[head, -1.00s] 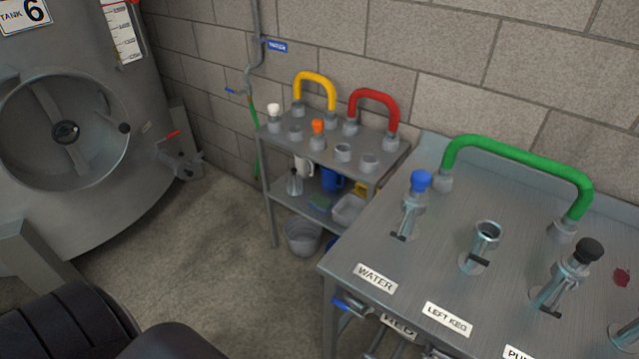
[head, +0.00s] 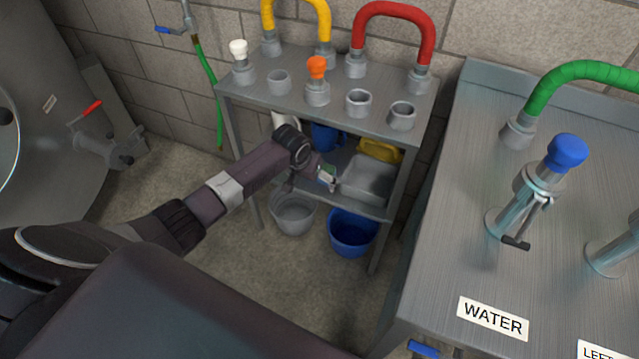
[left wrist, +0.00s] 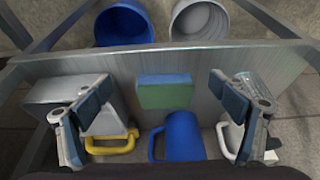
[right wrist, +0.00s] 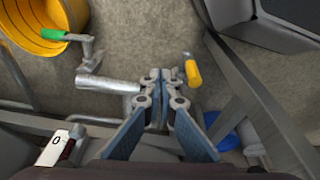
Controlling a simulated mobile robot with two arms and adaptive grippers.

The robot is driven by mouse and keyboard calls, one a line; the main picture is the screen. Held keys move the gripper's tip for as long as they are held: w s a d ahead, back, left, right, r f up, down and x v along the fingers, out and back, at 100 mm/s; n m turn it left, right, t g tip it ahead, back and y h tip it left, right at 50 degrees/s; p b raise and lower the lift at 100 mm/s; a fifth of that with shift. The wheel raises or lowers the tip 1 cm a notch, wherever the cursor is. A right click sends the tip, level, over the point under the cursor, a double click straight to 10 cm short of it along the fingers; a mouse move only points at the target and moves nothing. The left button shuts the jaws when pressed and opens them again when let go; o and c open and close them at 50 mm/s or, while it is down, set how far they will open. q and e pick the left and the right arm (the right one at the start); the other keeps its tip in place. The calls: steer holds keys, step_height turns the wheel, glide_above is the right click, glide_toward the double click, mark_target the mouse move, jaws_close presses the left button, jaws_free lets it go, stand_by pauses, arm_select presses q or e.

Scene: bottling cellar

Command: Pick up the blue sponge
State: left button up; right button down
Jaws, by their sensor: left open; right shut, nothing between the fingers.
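The sponge (left wrist: 165,98), a small block with a green layer and a blue layer, lies on the lower shelf (left wrist: 190,62) of the grey rack in the left wrist view. My left gripper (left wrist: 161,88) is open, with one finger on each side of the sponge and a gap to it on both sides. In the head view my left gripper (head: 322,178) reaches in over the lower shelf; the sponge is mostly hidden there. My right gripper (right wrist: 160,82) is shut and empty, above the floor in the right wrist view.
On the lower shelf, a blue jug (left wrist: 181,138) stands close to the sponge, with a grey tub (head: 369,180) to one side and a white jug (left wrist: 230,138) to the other. Grey (head: 291,212) and blue (head: 352,232) buckets stand below. The rack top (head: 300,98) overhangs the shelf.

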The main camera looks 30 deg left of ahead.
arm_select(q)
steer(key=r, duration=0.1)
steer(key=w+r, duration=0.1)
steer(key=r+b, duration=0.1)
steer(key=shift+w+r, duration=0.1)
steer(key=shift+w, duration=0.25)
steer(key=shift+w+f+b, duration=0.3)
steer(key=shift+w+f, duration=0.15)
steer(key=shift+f, duration=0.1)
steer(key=shift+w+a+f, duration=0.15)
steer(key=shift+w+f, duration=0.1)
steer(key=shift+f, duration=0.25)
steer(key=b+x, duration=0.2)
steer(key=x, duration=0.2)
steer(key=shift+w+a+f+b, duration=0.25)
steer(key=shift+f+b, duration=0.05)
steer(key=shift+b, duration=0.1)
arm_select(e)
step_height(320, 180, up, 15)
steer(key=t, duration=0.1)
steer(key=shift+d, duration=0.15)
arm_select(q)
steer(key=shift+c, duration=0.2)
arm_select(e)
steer(key=shift+f, duration=0.1)
arm_select(q)
steer(key=c, duration=0.8)
